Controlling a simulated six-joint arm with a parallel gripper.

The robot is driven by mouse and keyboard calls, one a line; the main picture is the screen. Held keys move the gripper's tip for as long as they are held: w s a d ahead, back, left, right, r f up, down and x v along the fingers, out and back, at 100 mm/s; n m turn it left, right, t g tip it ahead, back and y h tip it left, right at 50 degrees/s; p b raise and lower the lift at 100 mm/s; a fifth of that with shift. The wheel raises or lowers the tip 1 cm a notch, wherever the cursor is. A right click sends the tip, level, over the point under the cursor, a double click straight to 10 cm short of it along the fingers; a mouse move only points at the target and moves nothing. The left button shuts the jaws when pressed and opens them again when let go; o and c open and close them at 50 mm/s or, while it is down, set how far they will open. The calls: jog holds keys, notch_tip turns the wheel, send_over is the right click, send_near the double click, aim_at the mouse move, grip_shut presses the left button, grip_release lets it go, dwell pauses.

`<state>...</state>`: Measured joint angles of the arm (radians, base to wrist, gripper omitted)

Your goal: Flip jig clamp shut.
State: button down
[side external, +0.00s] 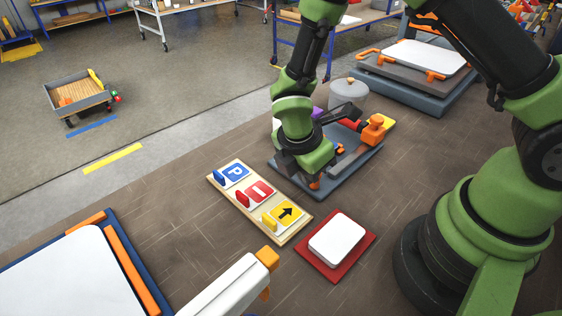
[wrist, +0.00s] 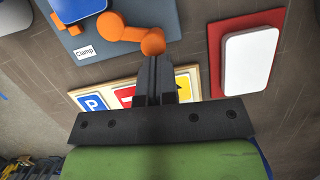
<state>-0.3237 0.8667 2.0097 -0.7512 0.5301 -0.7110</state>
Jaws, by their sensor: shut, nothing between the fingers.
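The jig is a blue-grey plate (side external: 345,172) on the brown table, partly hidden by my arm in the side view. It also shows at the upper left of the wrist view (wrist: 110,62), with a small "Clamp" label (wrist: 86,50). The orange clamp (wrist: 125,32) on it has a bar with rounded ends, one right by my fingertips. A bit of orange shows below my wrist in the side view (side external: 314,184). My gripper (wrist: 156,62) is shut and empty; I cannot tell whether it touches the clamp. A larger orange block (side external: 374,126) stands at the jig's far right.
A cream tray (side external: 283,239) with blue, red and yellow sign tiles lies left of the jig. A red mat (side external: 362,252) with a white block (side external: 337,237) is in front. A grey lidded pot (side external: 349,92) stands behind. A white-and-orange part (side external: 225,285) reaches in from the front edge.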

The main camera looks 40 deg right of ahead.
jog(key=shift+s+d, duration=0.45)
jog(key=shift+d, duration=0.2)
jog(key=shift+s+d, duration=0.1)
jog(key=shift+d, duration=0.05)
dwell(0.4)
jog(key=a, duration=0.1)
jog(key=a+r, duration=0.1)
jog(key=a, duration=0.1)
jog(key=a+r, duration=0.1)
jog(key=shift+s+a, duration=0.1)
jog(key=shift+a, duration=0.1)
jog(key=v, duration=0.9)
jog(key=shift+s, duration=0.3)
jog(key=shift+d, duration=0.15)
